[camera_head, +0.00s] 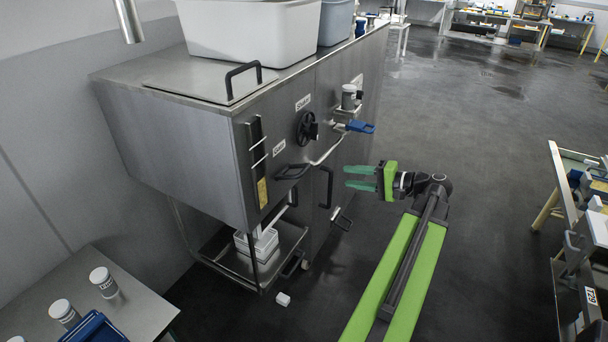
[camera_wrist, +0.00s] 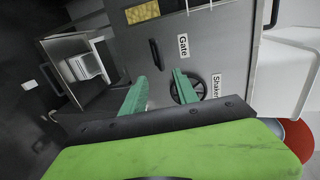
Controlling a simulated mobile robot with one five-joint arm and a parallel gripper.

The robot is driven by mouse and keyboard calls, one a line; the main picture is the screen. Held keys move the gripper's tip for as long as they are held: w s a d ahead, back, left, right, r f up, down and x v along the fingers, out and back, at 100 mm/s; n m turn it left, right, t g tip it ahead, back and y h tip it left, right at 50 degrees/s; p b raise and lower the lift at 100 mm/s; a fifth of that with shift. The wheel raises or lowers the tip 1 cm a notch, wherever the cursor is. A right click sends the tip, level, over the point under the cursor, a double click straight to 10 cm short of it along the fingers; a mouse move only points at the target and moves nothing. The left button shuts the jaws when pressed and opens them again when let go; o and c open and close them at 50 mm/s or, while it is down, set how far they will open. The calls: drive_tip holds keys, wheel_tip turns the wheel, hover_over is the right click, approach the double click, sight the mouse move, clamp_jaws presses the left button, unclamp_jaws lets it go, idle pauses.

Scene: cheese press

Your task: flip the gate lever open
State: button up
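The gate lever (camera_head: 292,171) is a black handle on the steel machine's front, just below the label "Gate" (camera_head: 279,147). In the wrist view the lever (camera_wrist: 154,53) is a short dark bar beside the label "Gate" (camera_wrist: 183,47). My gripper (camera_head: 346,177) is to the right of the lever in the head view, apart from it. Its two green fingers are spread, with nothing between them. In the wrist view the fingertips (camera_wrist: 160,74) point toward the panel, with the lever beyond the gap between them.
A black handwheel (camera_head: 306,128) by the label "Shaker" sits above the lever. A bent pipe (camera_head: 328,152) and a black vertical handle (camera_head: 327,187) are close to its right. White moulds (camera_head: 258,243) stand below. A white block (camera_head: 283,299) lies on the floor. Open floor is at right.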

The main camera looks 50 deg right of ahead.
sight(305, 168)
drive_tip(key=b+x, duration=0.3)
drive_tip(key=x, duration=1.4)
drive_tip(key=shift+d+b, duration=0.2)
drive_tip(key=shift+b, duration=0.15)
clamp_jaws()
idle(0.4)
